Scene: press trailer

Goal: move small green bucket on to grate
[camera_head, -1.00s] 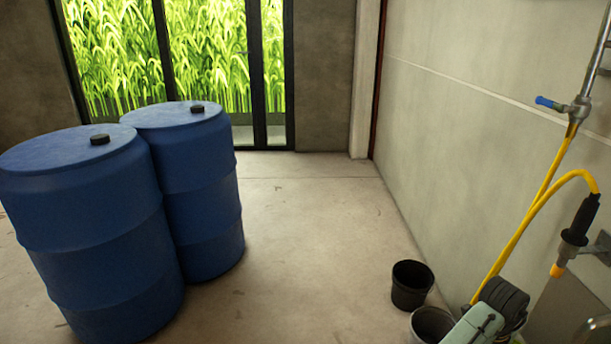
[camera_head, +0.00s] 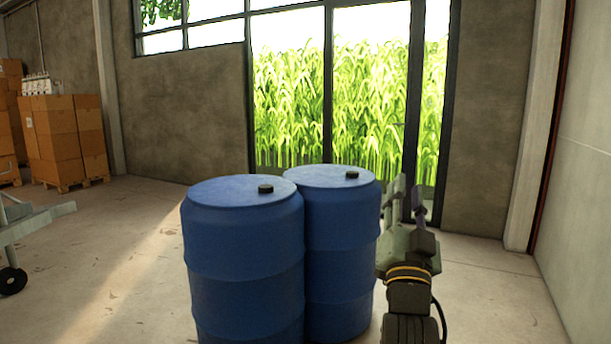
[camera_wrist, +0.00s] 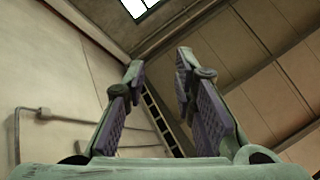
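My gripper (camera_head: 408,200) is raised in front of the right side of the blue barrels in the head view, with its fingers pointing up. In the wrist view my gripper (camera_wrist: 160,85) has its two fingers apart with nothing between them, and it faces the ceiling and upper wall. No green bucket and no grate show in either current view.
Two blue barrels (camera_head: 243,262) and (camera_head: 340,255) stand side by side on the concrete floor. Stacked cardboard boxes (camera_head: 62,140) stand at the far left, and a wheeled metal frame (camera_head: 30,225) is at the left edge. Floor left of the barrels is clear.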

